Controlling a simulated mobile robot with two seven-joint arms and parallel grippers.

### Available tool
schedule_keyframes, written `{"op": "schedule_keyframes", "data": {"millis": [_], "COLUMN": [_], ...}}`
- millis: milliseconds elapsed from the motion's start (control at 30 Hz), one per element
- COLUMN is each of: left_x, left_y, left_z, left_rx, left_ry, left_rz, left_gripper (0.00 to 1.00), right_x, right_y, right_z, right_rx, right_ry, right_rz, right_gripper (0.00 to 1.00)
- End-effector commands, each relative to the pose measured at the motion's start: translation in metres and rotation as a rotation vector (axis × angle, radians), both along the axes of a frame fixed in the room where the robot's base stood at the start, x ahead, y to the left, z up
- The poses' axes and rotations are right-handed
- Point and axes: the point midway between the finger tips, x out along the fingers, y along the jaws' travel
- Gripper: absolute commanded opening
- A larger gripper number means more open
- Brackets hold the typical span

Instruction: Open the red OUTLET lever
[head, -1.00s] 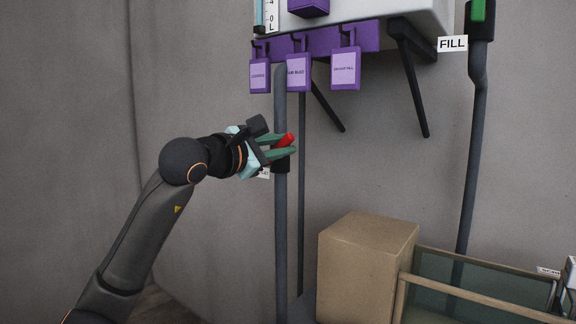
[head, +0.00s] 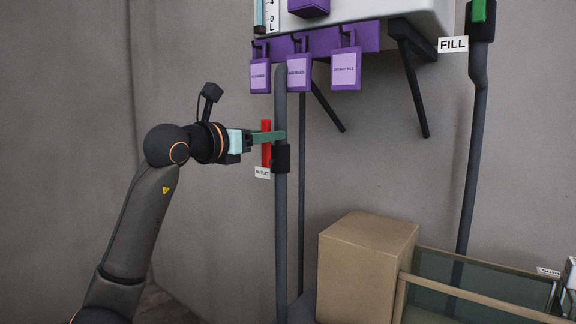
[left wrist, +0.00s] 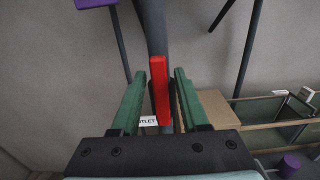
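The red OUTLET lever (head: 266,154) stands upright beside the dark vertical pipe (head: 281,220), just above its OUTLET label (head: 262,173). A black valve block (head: 281,159) sits on the pipe to its right. My left gripper (head: 275,136) reaches in from the left at the lever's upper part. The fingers are apart, with a visible gap on the right side. My right gripper is not in view.
Purple tags (head: 346,70) hang above from the white tank (head: 400,14). A green FILL lever (head: 478,10) is at the upper right. A cardboard box (head: 365,262) and a glass-sided trough (head: 480,285) stand at lower right. The wall side to the left is clear.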

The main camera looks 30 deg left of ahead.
Motion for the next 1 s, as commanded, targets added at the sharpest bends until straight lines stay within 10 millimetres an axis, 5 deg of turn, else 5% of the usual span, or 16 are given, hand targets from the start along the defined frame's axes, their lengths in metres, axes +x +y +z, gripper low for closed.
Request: {"op": "schedule_keyframes", "data": {"millis": [367,1000], "left_x": [-0.002,-0.069], "left_y": [0.0,0.006], "left_z": [0.001,0.0], "left_rx": [0.002,0.003], "left_ry": [-0.003,-0.004], "left_rz": [0.0,0.001], "left_gripper": [0.57,0.57], "right_x": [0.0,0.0], "right_y": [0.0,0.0], "right_z": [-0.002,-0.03], "right_rx": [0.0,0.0], "right_ry": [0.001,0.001], "right_rz": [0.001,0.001], "right_gripper": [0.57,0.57]}}
